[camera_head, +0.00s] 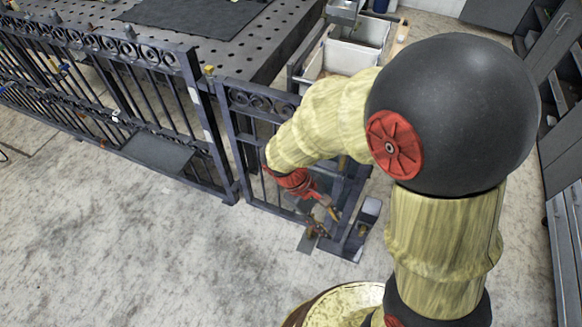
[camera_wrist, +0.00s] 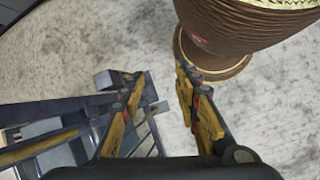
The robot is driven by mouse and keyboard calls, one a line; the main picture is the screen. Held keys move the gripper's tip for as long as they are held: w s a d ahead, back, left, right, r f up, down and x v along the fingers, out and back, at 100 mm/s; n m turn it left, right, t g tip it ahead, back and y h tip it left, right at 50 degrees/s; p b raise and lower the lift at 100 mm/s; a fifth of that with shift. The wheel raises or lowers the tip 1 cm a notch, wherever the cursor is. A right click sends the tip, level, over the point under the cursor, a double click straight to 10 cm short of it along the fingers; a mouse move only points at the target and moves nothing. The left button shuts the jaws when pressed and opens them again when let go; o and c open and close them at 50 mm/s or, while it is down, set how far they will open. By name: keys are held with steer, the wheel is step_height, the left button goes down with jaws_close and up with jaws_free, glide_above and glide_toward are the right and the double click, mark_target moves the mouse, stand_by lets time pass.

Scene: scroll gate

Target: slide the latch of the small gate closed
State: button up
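The small gate (camera_head: 262,103) is dark metal with scrolls along its top, standing right of the longer fence in the head view. My forearm covers much of its right side. My gripper (camera_head: 326,213) is low, by the gate's lower right end. In the wrist view my gripper (camera_wrist: 160,85) is open, with bare floor showing between its yellow-edged fingers. Dark metal bars (camera_wrist: 62,108) lie behind and beside the left finger; I cannot tell whether they touch it. I cannot make out the latch clearly or tell its position.
A longer scrolled fence (camera_head: 150,60) runs left from the gate, with a perforated metal table (camera_head: 205,52) behind it. A short dark post (camera_head: 366,214) stands right of my gripper. Pale bins (camera_head: 350,55) stand behind the gate. The floor (camera_head: 130,260) in front is clear.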

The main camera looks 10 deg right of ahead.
steer(key=w+d+f+n+t+h+p, duration=0.1)
steer(key=w+f+n+t+h, duration=0.4)
steer(key=f+n, duration=0.35)
steer(key=w+d+f+n+t+h+p, duration=0.1)
steer(key=w+f+n+t+h+p, duration=0.2)
steer(key=w+f+n, duration=0.5)
steer(key=w+a+f+n+t+y+b, duration=0.2)
steer(key=w+a+n+t+y, duration=0.3)
steer(key=w+a+t, duration=0.6)
steer(key=shift+n+g+h, duration=0.35)
steer(key=shift+g+h, duration=0.05)
steer(key=x, duration=0.5)
steer(key=a+x, duration=0.1)
steer(key=x, duration=0.1)
steer(key=shift+w+d+r+b, duration=0.1)
steer(key=shift+w+d+b, duration=0.15)
steer(key=shift+w+b, duration=0.25)
steer(key=shift+w, duration=0.1)
steer(key=c, duration=0.8)
jaws_close()
